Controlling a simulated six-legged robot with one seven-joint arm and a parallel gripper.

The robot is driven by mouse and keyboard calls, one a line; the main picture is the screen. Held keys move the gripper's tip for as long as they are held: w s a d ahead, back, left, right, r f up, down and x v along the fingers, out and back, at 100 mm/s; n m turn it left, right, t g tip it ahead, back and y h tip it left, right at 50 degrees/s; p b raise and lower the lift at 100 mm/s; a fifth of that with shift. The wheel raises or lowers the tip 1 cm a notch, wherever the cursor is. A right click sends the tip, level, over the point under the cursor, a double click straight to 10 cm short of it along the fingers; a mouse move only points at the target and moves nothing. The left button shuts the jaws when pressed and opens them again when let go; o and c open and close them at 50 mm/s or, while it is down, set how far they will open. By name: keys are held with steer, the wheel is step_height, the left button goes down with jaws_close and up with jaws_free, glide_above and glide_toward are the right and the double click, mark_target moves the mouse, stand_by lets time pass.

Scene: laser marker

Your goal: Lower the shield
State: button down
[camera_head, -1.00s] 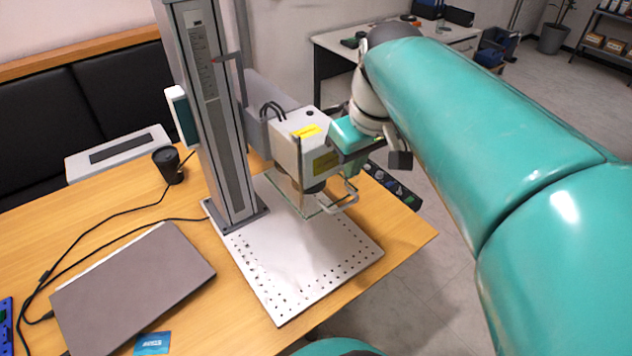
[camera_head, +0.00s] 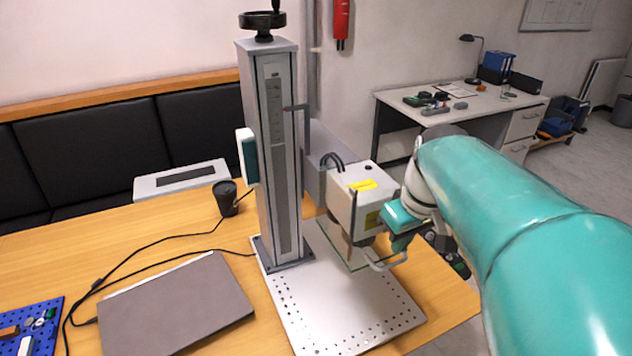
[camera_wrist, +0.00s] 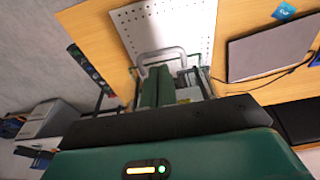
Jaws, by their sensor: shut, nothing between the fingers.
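The laser marker's head (camera_head: 355,200) is a pale box with yellow labels, carried on a tall grey column. The shield (camera_head: 340,243) is clear with greenish edges and hangs below the head, above the perforated base plate (camera_head: 345,305). A pale looped handle (camera_head: 386,264) sticks out from its front; the handle also shows in the wrist view (camera_wrist: 163,52). My gripper (camera_head: 396,244) is beside the head, just above the handle. In the wrist view its green fingers (camera_wrist: 158,86) are together and empty, close to the handle. I cannot tell whether they touch it.
A closed laptop (camera_head: 178,305), black cup (camera_head: 226,200) and cables lie on the wooden table left of the column. A blue perforated board (camera_head: 35,325) is at the left front. A control strip (camera_head: 448,252) lies at the table's right edge.

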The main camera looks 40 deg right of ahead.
mark_target(393, 262)
steer(key=shift+w+f, duration=0.2)
steer(key=shift+f, duration=0.7)
steer(key=shift+w+f, duration=0.15)
steer(key=shift+f, duration=0.7)
steer(key=shift+f, duration=0.1)
